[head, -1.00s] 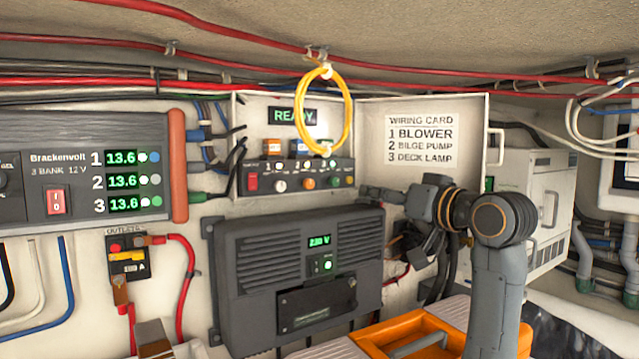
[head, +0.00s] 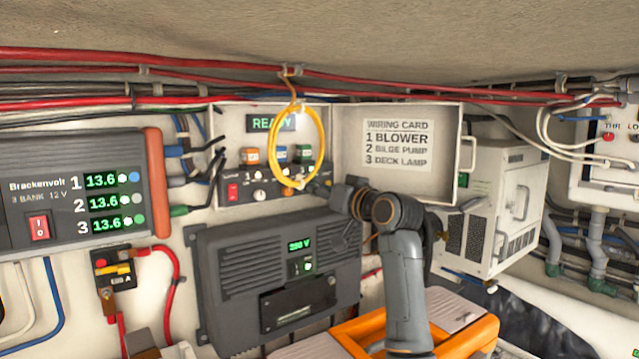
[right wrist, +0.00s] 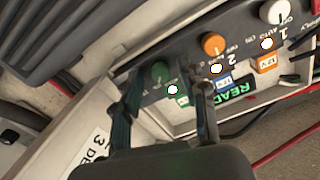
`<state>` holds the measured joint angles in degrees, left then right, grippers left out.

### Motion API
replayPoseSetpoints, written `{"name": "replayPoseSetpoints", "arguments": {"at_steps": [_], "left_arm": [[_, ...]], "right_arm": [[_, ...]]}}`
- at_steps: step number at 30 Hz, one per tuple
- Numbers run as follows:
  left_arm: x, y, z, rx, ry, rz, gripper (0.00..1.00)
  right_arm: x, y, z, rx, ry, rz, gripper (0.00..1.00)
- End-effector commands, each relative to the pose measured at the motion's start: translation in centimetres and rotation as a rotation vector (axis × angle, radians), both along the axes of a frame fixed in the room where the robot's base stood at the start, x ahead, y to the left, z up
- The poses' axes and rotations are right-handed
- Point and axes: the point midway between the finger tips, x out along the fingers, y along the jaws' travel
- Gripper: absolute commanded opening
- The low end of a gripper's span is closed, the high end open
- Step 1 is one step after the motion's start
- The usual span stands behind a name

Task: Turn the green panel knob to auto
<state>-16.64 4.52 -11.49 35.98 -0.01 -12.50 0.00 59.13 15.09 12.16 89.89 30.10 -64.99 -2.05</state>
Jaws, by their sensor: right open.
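The green knob (right wrist: 160,72) is on the dark panel strip (right wrist: 135,68) in the right wrist view, at the end of a row with an orange knob (right wrist: 212,43) and a white knob (right wrist: 273,12). My right gripper (right wrist: 165,88) is open, with one finger on each side of the green knob in the picture; I cannot tell whether they touch it. The green knob's label is too small to read. In the head view my right gripper (head: 326,190) is at the right end of the strip and hides the green knob. My left gripper is not in view.
A yellow cable loop (head: 321,140) hangs in front of the panel box. The open door with the wiring card (head: 397,145) is to its right. A dark inverter box (head: 232,265) sits below, and an orange-rimmed case (head: 485,335) lies lower right.

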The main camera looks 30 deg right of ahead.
Motion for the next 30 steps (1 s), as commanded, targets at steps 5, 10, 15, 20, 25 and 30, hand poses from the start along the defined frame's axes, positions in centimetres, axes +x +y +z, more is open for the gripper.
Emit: {"name": "replayPoseSetpoints", "arguments": {"at_steps": [5, 10, 15, 20, 25, 30], "left_arm": [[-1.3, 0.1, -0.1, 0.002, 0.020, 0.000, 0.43], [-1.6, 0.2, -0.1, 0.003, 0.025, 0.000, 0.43], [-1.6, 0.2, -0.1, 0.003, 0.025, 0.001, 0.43], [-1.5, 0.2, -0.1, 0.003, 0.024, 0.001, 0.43], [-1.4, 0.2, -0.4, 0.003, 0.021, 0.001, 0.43], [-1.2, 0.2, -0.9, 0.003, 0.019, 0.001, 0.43]], "right_arm": [[0.1, 0.0, 0.0, -0.001, -0.001, 0.000, 0.43], [0.1, 0.0, 0.0, -0.001, -0.001, 0.000, 0.28], [0.1, 0.0, 0.0, 0.000, -0.001, 0.000, 0.00], [0.1, 0.0, 0.0, -0.003, -0.001, 0.000, 0.00], [0.1, -0.1, -0.1, -0.034, -0.005, -0.002, 0.00], [0.1, -0.1, -0.1, -0.115, -0.017, -0.002, 0.00]]}}
